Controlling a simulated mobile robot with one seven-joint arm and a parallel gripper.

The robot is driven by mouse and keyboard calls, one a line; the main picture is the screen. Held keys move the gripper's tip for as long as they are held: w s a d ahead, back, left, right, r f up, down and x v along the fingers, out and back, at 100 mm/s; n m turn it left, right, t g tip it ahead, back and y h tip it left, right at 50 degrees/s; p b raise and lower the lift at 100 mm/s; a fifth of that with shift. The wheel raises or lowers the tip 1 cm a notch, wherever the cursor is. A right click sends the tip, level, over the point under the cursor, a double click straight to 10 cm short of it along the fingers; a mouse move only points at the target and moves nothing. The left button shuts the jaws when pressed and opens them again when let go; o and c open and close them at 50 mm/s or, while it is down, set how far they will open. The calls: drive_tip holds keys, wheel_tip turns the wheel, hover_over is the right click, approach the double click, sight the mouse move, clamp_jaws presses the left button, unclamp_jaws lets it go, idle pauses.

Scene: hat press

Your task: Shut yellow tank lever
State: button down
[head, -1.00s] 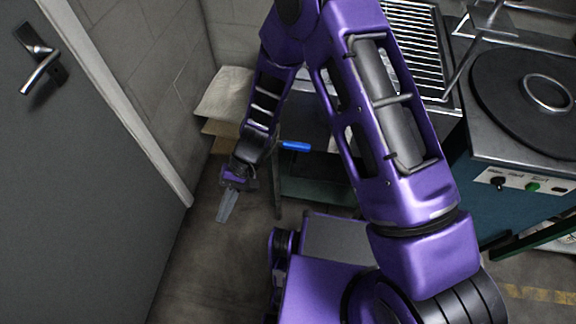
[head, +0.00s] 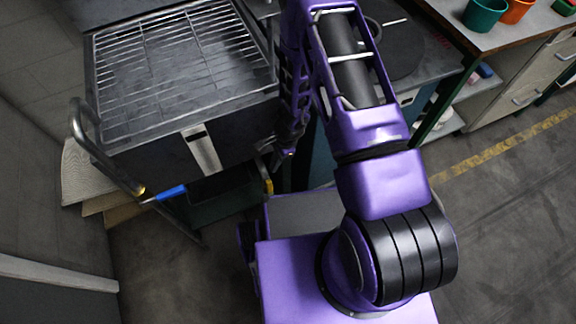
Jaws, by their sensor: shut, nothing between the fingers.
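The yellow lever (head: 264,174) shows as a small yellow handle low at the right front corner of the grey tank (head: 150,160). It appears to hang downward, but it is small and partly dark, so its exact angle is hard to tell. My gripper (head: 281,156) is shut and empty, pointing down just right of the yellow lever. A small gap seems to lie between them, though contact cannot be judged from this view. My arm hides part of the tank's right side.
A blue-handled lever (head: 170,192) sits at the tank's lower left front. A wire rack (head: 180,60) covers the tank top, and a curved metal pipe (head: 82,125) stands at its left. A bench with colored pots (head: 484,14) is at upper right. Floor at right is clear.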

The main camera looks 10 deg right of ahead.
drive_tip(key=d, duration=0.1)
drive_tip(key=w+d+m, duration=0.1)
drive_tip(key=d, duration=0.1)
drive_tip(key=shift+f, duration=0.15)
drive_tip(key=shift+a, duration=0.1)
drive_tip(key=b, duration=0.1)
approach(270, 189)
drive_tip(key=f, duration=0.2)
drive_tip(key=w+f, duration=0.1)
drive_tip(key=f, duration=0.2)
drive_tip(key=shift+w+f, duration=0.1)
drive_tip(key=shift+f, duration=0.2)
